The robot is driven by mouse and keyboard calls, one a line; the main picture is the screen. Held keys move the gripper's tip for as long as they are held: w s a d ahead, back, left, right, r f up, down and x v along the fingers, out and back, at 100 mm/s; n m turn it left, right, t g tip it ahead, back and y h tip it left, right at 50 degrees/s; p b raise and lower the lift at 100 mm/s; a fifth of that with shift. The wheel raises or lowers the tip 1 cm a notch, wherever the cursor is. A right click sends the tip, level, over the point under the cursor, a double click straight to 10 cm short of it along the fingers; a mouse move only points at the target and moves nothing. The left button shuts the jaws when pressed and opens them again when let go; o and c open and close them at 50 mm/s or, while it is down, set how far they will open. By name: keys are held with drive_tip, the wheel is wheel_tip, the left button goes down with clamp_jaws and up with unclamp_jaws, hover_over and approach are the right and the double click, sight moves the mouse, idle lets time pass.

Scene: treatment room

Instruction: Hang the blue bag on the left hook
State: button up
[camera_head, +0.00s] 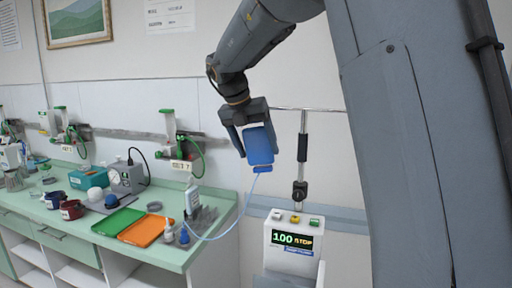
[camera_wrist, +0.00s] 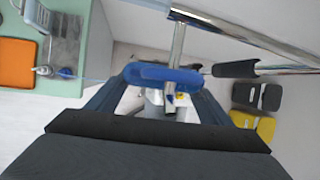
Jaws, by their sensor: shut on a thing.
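The blue bag (camera_head: 260,143) hangs in my gripper (camera_head: 256,150), high in front of the wall and just left of the pole. My gripper points down and is shut on the bag. A thin pale blue tube (camera_head: 232,222) runs from the bag's lower end down to the counter. The metal stand pole (camera_head: 303,150) has a thin crossbar (camera_head: 322,110) on top. In the wrist view a blue edge (camera_wrist: 165,75) shows between the fingers, close to the chrome bar (camera_wrist: 240,35).
A white pump (camera_head: 293,260) reading "100 STOP" sits low by the pole. The green counter (camera_head: 90,222) at left holds an orange tray (camera_head: 146,229), a green tray (camera_head: 118,221), a white bottle (camera_head: 192,197) and cups. Wall outlets with green fittings (camera_head: 170,122) line a rail.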

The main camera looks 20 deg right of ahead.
drive_tip(key=shift+f, duration=0.25)
drive_tip(key=o, duration=1.7)
drive_tip(key=shift+d, duration=0.1)
drive_tip(key=shift+o, duration=0.2)
drive_tip(key=shift+r, duration=0.1)
